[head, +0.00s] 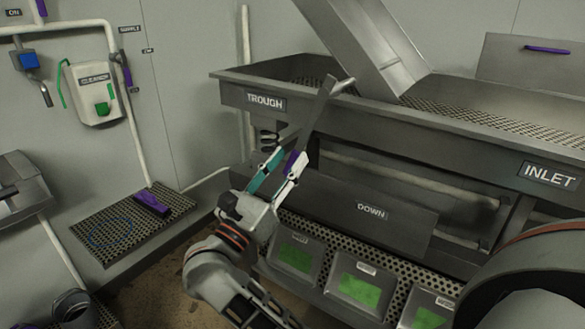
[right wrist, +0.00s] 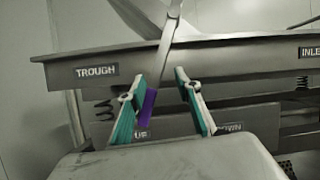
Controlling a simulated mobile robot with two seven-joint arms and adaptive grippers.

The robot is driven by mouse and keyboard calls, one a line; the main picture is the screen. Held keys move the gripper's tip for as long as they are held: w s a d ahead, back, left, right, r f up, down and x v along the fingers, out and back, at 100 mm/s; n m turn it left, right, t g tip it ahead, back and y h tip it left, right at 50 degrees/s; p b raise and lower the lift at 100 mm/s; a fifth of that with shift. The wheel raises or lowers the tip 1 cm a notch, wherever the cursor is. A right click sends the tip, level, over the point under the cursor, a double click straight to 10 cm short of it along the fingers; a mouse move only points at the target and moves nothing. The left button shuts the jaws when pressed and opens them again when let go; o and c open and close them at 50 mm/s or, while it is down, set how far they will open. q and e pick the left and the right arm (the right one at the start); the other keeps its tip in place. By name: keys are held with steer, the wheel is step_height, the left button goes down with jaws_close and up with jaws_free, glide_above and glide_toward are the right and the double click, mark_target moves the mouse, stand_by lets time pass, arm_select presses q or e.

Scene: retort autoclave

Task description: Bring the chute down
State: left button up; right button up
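The chute (head: 365,40) is a grey metal channel, tilted over the perforated trough (head: 232,92). A flat metal lever (head: 322,108) slants down from beside the trough rim to a purple grip (head: 291,160). My right gripper (head: 280,172) is at this purple grip. In the right wrist view my right gripper's teal and white fingers (right wrist: 165,100) stand apart. The purple grip (right wrist: 148,105) shows between them, nearer the left finger, with a gap to the right finger. Signs UP and DOWN (head: 371,211) are on the panel below; UP is partly hidden. My left gripper is not in view.
The trough's front wall with its INLET sign (head: 548,175) runs to the right. Several bins with green windows (head: 296,256) stand below the DOWN panel. A perforated shelf (head: 118,238) with a purple item, and a CLEANER dispenser (head: 94,92), are at the left.

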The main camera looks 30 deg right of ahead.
mark_target(291, 162)
steer(key=w+f+m+y, duration=0.1)
steer(key=w+f+m+g+y, duration=0.1)
steer(key=m+y, duration=0.1)
steer(key=w+f+m+y, duration=0.1)
steer(key=f+m, duration=0.1)
steer(key=shift+w+a+g+y+b, duration=0.15)
steer(key=shift+w+g+y+b, duration=0.15)
steer(key=shift+g+b, duration=0.1)
steer(key=x, duration=0.5)
steer(key=shift+w+d+p, duration=0.1)
steer(key=shift+d+p, duration=0.3)
steer(key=shift+w+d, duration=0.2)
steer(key=shift+d, duration=0.25)
jaws_close()
